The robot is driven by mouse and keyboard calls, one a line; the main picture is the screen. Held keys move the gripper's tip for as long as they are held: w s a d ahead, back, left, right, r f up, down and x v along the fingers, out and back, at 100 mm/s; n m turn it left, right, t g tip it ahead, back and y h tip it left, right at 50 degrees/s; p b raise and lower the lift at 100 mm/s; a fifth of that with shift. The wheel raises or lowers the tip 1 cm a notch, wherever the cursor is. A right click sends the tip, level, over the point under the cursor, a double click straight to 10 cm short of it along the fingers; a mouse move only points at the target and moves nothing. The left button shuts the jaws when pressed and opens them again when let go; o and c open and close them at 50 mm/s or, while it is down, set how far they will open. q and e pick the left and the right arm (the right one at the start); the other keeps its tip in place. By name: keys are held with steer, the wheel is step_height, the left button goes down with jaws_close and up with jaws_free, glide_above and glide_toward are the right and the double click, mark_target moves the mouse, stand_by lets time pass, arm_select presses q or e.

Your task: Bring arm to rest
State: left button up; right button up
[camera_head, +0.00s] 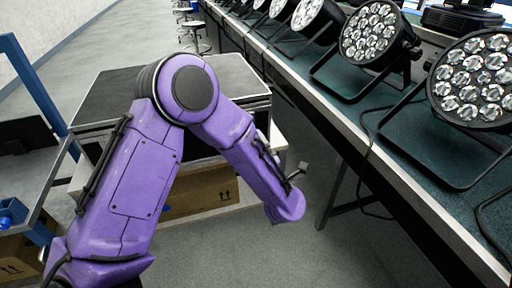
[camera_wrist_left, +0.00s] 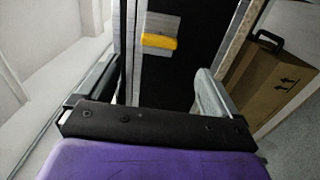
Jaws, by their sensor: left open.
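My left arm (camera_head: 125,180) is purple and comes in from the lower left in the head view. It bends at a dark round elbow joint and its forearm reaches down to the right, ending beside the long bench. The left gripper is mostly hidden behind the forearm's end there. In the left wrist view my left gripper (camera_wrist_left: 154,78) has its two grey fingers wide apart. I see nothing between them being held; a black surface with a yellow piece (camera_wrist_left: 158,41) lies beyond. My right arm and gripper are not in view.
A long dark-green bench (camera_head: 330,105) on the right carries a row of par cans (camera_head: 368,32). A black-topped cart (camera_head: 105,95) stands behind my arm, with a cardboard box (camera_head: 205,192) low down. A cardboard box (camera_wrist_left: 265,75) also shows at right in the wrist view. Grey floor is open below.

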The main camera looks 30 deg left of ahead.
arm_select(q)
steer(key=d+f+m+t+h, duration=0.2)
steer(key=d+f+m+h, duration=0.1)
steer(key=f+m+h, duration=0.5)
steer(key=s+a+f+m+g+h, duration=0.1)
steer(key=s+f+m+g+h, duration=0.2)
steer(key=s+f+m+g, duration=1.05)
steer(key=s+a+f+t, duration=0.2)
steer(key=s+f, duration=0.2)
steer(key=s, duration=0.5)
steer(key=s+a+f+t, duration=0.1)
steer(key=s+f, duration=0.4)
steer(key=s, duration=0.3)
step_height(320, 180, up, 13)
steer(key=s+p, duration=0.1)
steer(key=p, duration=1.2)
steer(key=shift+a+n+y+p, duration=0.15)
steer(key=shift+n+y+p, duration=0.15)
steer(key=shift+n+y, duration=0.1)
steer(key=shift+r, duration=0.1)
